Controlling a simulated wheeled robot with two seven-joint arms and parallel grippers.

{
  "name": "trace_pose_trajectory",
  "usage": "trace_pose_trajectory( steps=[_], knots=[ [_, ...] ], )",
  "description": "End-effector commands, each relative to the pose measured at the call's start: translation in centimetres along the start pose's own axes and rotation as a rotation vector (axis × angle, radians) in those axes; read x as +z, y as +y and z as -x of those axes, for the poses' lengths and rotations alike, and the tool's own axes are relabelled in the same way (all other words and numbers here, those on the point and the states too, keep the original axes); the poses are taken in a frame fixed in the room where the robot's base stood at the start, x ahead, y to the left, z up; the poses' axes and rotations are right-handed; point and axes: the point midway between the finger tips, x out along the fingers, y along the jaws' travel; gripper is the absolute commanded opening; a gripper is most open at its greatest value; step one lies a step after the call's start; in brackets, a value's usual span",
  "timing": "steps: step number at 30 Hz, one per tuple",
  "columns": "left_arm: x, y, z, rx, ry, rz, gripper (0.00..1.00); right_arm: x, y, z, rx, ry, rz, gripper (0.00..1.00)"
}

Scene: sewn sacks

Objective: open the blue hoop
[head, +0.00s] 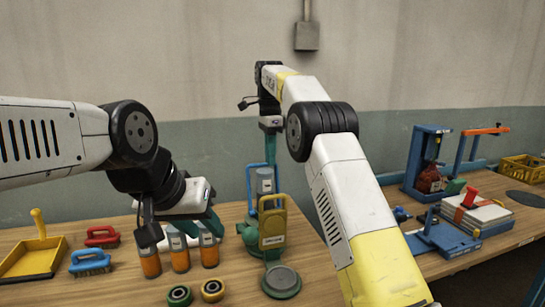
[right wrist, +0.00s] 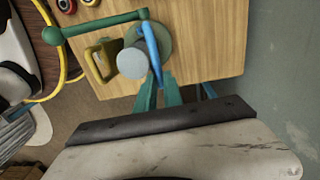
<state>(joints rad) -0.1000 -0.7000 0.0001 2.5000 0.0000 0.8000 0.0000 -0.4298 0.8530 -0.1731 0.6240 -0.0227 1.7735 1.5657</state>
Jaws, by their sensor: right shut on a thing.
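The blue hoop (right wrist: 155,50) shows in the right wrist view as a curved blue bar beside a round grey cylinder (right wrist: 132,62). In the head view the blue hoop (head: 249,188) stands as a thin bent bar left of a grey labelled cylinder (head: 265,181). My right gripper (right wrist: 159,92) has its teal fingers shut on the near end of the hoop. In the head view my right gripper (head: 270,145) points down from above the stand. My left gripper (head: 212,224) hangs over the table by the orange-and-grey canisters; its fingertips are partly hidden.
A yellow padlock-shaped piece (head: 273,228) and a green arm stand right beside the hoop. Several orange-and-grey canisters (head: 180,255), brushes (head: 90,262) and a yellow dustpan (head: 33,257) lie to the left. A blue frame (head: 425,160) stands on the right-hand table.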

Motion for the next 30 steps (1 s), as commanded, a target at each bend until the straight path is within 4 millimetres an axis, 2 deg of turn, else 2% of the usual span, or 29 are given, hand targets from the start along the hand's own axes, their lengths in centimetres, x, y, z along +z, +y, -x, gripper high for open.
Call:
trace_pose_trajectory(
  steps=[4, 5, 9, 10, 11, 14, 17, 21, 24, 27, 30],
  knots=[
    [0.0, 0.0, 0.0, 0.000, 0.000, 0.000, 0.36, -0.1, 0.0, 0.1, -0.002, 0.000, -0.001, 0.00],
    [0.0, 0.0, 0.0, 0.000, 0.000, 0.000, 0.32, -0.1, 0.0, 0.1, -0.002, 0.000, -0.001, 0.00],
    [-0.9, 0.1, 0.1, 0.000, 0.001, -0.034, 0.05, 0.0, 0.0, 0.1, -0.002, 0.000, -0.001, 0.00],
    [-1.4, 0.2, 0.1, 0.000, 0.001, -0.056, 0.00, 0.0, 0.0, 0.1, -0.003, 0.000, -0.001, 0.00],
    [-2.1, 0.2, 0.1, 0.000, 0.002, -0.082, 0.00, 0.0, 0.0, 0.1, -0.003, 0.000, -0.001, 0.00],
    [-5.2, 0.7, 0.1, -0.001, 0.006, -0.215, 0.00, 0.0, 0.0, 0.1, -0.002, 0.000, -0.001, 0.00],
    [-9.4, 1.6, -0.2, -0.002, 0.012, -0.398, 0.00, 0.0, 0.0, 0.1, -0.003, 0.000, -0.001, 0.00],
    [-15.2, 3.2, -1.2, -0.003, 0.026, -0.661, 0.00, 0.0, 0.0, 0.1, -0.003, 0.000, -0.001, 0.00],
    [-18.7, 4.3, -2.1, -0.004, 0.036, -0.822, 0.00, 0.0, 0.0, 0.1, -0.003, 0.000, -0.001, 0.00],
    [-21.3, 5.4, -3.0, -0.004, 0.044, -0.949, 0.00, 0.0, 0.0, 0.1, -0.002, 0.000, -0.001, 0.00],
    [-22.9, 6.1, -3.7, -0.006, 0.050, -1.036, 0.00, 0.0, 0.0, 0.0, -0.002, 0.000, 0.000, 0.00]
  ],
)
